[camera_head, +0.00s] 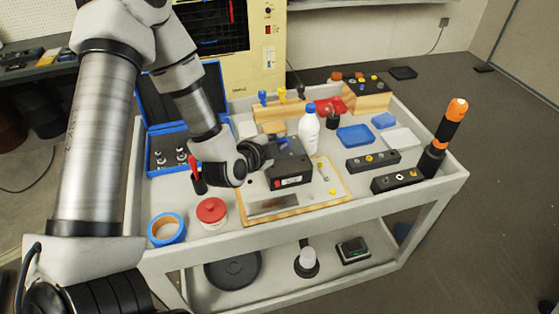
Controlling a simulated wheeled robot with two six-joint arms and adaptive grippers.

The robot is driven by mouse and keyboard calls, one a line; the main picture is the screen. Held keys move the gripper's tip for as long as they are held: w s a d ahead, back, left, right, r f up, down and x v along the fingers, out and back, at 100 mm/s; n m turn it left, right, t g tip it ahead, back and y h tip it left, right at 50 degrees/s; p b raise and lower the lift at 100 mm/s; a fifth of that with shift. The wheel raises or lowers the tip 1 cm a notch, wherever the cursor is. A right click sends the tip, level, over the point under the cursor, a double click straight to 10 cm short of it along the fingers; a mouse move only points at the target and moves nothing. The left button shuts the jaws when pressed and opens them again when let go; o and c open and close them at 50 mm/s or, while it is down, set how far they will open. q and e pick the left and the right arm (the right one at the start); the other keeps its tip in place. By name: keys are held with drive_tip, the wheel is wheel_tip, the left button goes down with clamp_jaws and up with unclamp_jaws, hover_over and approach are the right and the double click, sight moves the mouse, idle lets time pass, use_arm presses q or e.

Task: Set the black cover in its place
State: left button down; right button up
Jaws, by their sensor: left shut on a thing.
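My left arm reaches down from the upper left to the wooden board on the cart. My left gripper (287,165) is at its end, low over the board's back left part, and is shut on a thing. A dark boxy shape with a small red label shows there. I cannot clearly tell the black cover from the gripper's own black body, and the fingertips are hidden. The wooden board (335,193) carries a flat grey metal plate (273,207) at its front left. Small yellow pieces lie at its right. My right gripper is not in view.
A white bottle (308,132) stands behind the board. A red-lidded jar (211,212), blue tape roll (167,229) and open blue case (165,152) are left. Black knobbed blocks (372,161) and an orange-black tool (445,135) are right. Blue trays (354,136) lie behind.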

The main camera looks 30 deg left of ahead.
use_arm(q)
wheel_tip(320, 180, down, 8)
drive_tip(key=shift+s+f, duration=0.1)
drive_tip(key=shift+s, duration=0.05)
drive_tip(key=shift+s+d, duration=0.15)
drive_tip(key=shift+f, duration=0.1)
drive_tip(key=c, duration=1.2)
unclamp_jaws()
